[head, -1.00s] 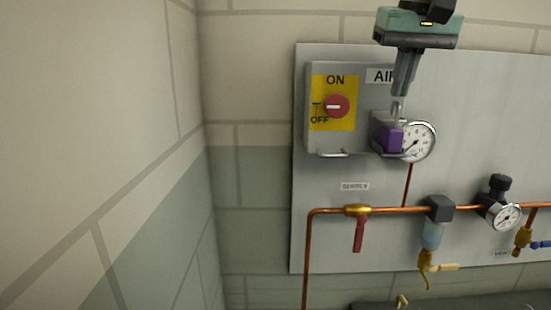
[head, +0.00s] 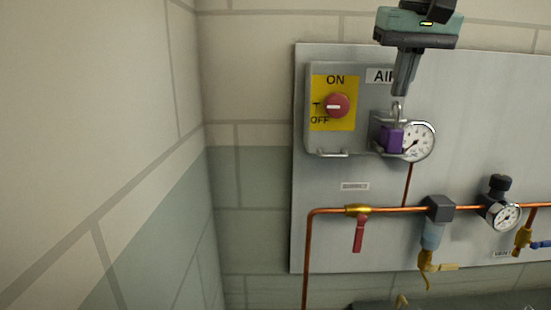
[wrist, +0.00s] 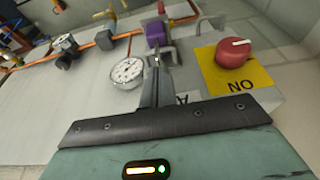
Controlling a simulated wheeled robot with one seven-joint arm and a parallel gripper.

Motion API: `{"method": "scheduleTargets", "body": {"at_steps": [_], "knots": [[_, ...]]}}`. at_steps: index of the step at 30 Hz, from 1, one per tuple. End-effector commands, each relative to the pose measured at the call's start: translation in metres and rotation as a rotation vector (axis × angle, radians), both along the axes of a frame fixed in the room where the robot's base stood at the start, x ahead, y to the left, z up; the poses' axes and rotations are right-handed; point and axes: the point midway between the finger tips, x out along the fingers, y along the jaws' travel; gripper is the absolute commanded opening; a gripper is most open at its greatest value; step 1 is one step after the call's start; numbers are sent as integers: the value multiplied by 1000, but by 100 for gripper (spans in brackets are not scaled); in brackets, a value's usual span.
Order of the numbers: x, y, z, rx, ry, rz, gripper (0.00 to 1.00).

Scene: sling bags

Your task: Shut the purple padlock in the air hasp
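The purple padlock (head: 391,140) hangs at the grey air hasp (head: 376,128) on the right side of the switch box. Its metal shackle (head: 397,111) stands up above the body; whether it is fully seated I cannot tell. My gripper (head: 401,94) points down from above, its narrow fingers together and their tips just above the shackle. I see nothing clearly held between them. In the wrist view the padlock (wrist: 156,34) lies beyond the fingertips (wrist: 156,64), beside the hasp plates.
The red knob (head: 337,105) sits on the yellow ON/OFF plate left of the hasp. A pressure gauge (head: 417,140) is close to the padlock's right. Copper pipe (head: 385,210) with a red-handled valve (head: 359,234) runs below. The panel's upper right is clear.

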Motion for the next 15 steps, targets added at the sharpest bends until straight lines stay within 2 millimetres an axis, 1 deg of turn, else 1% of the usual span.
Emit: {"method": "scheduleTargets", "body": {"at_steps": [9, 15], "knots": [[0, 0, 0, 0, 0, 0, 0], [0, 0, -4, 0, 0, 0, 0]]}}
